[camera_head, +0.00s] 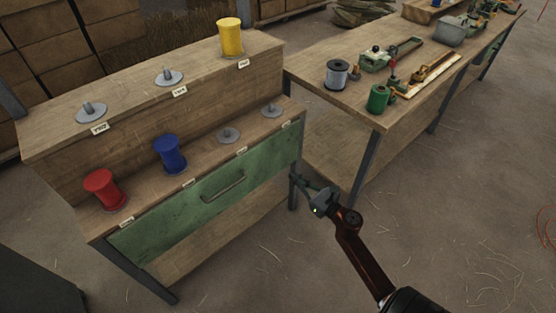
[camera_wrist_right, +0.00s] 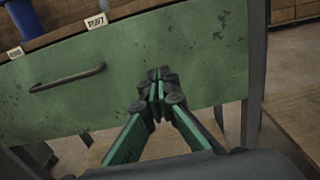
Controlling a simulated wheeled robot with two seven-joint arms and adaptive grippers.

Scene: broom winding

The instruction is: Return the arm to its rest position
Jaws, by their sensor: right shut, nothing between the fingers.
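My right gripper (camera_head: 306,187) is shut and empty, in front of the right end of the green drawer (camera_head: 180,228) of the wooden spool stand. In the right wrist view its closed fingertips (camera_wrist_right: 157,78) show against the green drawer front (camera_wrist_right: 205,60), to the right of the drawer handle (camera_wrist_right: 67,78). I cannot tell whether they touch it. My right arm (camera_head: 360,255) reaches in from the lower right of the head view. My left gripper and arm are not in view.
The stand holds a red spool (camera_head: 104,190), a blue spool (camera_head: 169,154) and a yellow spool (camera_head: 231,38), plus several empty pegs. A workbench (camera_head: 330,104) at the right carries a grey spool (camera_head: 337,75), a green spool (camera_head: 378,98) and tools. Open floor (camera_head: 450,210) lies at the right.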

